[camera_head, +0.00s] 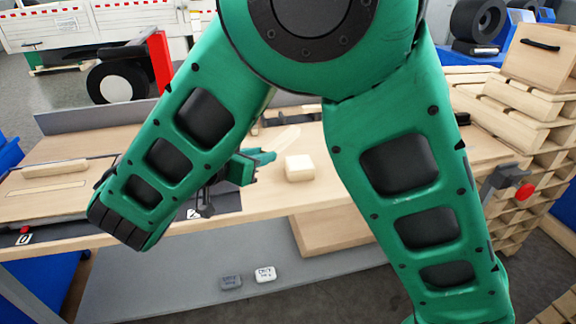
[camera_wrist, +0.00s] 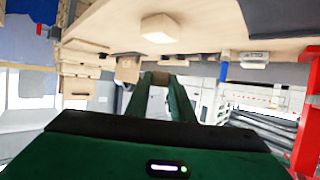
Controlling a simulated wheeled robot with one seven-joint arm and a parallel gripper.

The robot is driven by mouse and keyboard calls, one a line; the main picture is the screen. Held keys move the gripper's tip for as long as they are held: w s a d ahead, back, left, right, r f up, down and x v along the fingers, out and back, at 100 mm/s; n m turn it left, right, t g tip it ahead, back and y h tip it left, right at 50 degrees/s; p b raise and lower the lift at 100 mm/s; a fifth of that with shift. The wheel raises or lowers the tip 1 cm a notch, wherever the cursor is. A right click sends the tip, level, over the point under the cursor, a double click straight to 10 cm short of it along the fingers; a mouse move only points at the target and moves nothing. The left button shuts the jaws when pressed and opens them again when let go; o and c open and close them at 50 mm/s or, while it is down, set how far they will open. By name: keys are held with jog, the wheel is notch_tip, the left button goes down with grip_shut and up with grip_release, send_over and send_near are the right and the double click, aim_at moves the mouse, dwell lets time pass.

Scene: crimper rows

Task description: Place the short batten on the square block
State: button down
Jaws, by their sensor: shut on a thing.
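The square block (camera_head: 300,168) is pale wood and sits on the workbench, just right of my gripper in the head view. It also shows at the top of the wrist view (camera_wrist: 160,28), apart from my fingers. My gripper (camera_head: 265,156) reaches out from behind my green arm and is shut on a pale wooden piece, which looks like the short batten (camera_head: 284,138).
Another pale batten (camera_head: 55,167) lies at the left of the workbench (camera_head: 270,215). Two small labelled pieces (camera_head: 265,274) lie on the lower shelf. Stacked wooden crates (camera_head: 505,110) stand at the right. My arm hides much of the bench.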

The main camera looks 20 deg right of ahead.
jog(key=shift+w+d+f, duration=0.9)
jog(key=shift+d+f, duration=0.25)
jog(key=shift+f, duration=0.5)
jog(key=shift+w+d+f, duration=0.9)
jog(key=shift+d+f, duration=0.3)
jog(key=shift+f, duration=0.4)
jog(key=shift+w+d+f, duration=0.9)
jog(key=shift+d+f, duration=0.25)
jog(key=shift+f, duration=0.5)
jog(key=shift+f, duration=0.1)
jog(key=c, duration=1.5)
grip_release()
jog(key=shift+c, duration=0.2)
jog(key=v, duration=1.2)
jog(key=shift+s, duration=0.1)
